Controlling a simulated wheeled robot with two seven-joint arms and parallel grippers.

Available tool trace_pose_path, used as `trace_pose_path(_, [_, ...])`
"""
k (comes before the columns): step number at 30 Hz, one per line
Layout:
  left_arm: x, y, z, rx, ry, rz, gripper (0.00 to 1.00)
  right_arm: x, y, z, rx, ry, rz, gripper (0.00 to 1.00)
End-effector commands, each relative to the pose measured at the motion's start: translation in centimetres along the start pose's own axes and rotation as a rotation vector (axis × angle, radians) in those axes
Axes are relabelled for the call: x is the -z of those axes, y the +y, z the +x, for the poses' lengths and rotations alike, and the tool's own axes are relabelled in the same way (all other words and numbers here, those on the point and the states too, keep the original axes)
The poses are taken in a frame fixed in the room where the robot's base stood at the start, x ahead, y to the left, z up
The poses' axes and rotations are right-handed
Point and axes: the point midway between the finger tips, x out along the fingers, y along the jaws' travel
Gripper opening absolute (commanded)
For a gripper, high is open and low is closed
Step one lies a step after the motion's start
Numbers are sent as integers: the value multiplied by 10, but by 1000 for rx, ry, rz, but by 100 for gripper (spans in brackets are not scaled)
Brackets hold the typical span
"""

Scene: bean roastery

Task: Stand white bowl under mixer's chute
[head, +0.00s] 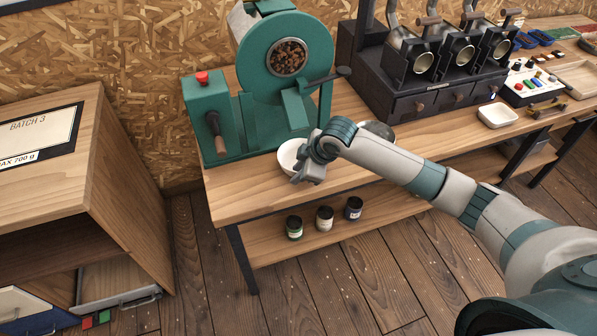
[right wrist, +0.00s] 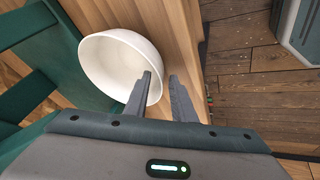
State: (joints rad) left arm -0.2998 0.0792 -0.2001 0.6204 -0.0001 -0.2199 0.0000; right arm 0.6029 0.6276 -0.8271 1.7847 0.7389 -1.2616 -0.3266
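The white bowl (head: 287,155) stands upright on the wooden bench, just in front of the green mixer (head: 252,106) and close below its chute (head: 296,108). My right gripper (head: 304,176) is at the bowl's right front side and hides part of it. In the right wrist view the white bowl (right wrist: 108,66) looks empty. There my right gripper's fingers (right wrist: 160,76) are apart, one over the bowl's inside and one outside its rim, with a visible gap between them. My left gripper is not in view.
A dark bowl (head: 379,130) stands partly behind my right arm. A dark roaster unit (head: 425,75) and a square white dish (head: 497,116) are farther right. Several small jars (head: 325,218) stand on the lower shelf. A wooden cabinet (head: 120,190) is at the left.

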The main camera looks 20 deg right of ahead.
Motion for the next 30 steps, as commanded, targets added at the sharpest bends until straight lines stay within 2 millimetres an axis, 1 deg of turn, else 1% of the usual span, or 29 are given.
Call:
trace_pose_path(5, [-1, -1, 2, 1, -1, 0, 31, 1, 1, -9, -2, 2, 0, 23])
trace_pose_path(8, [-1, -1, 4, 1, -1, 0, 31, 0, 1, -20, -2, 1, 0, 23])
trace_pose_path(11, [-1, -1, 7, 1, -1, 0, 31, 0, 1, -35, -2, 1, -2, 23])
trace_pose_path(21, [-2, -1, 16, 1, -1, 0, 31, 1, 1, -95, -4, 2, -2, 23])
trace_pose_path(25, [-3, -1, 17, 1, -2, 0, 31, 1, 1, -110, -2, 2, 0, 23])
trace_pose_path(30, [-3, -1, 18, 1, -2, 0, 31, 1, 1, -120, -1, 0, 0, 23])
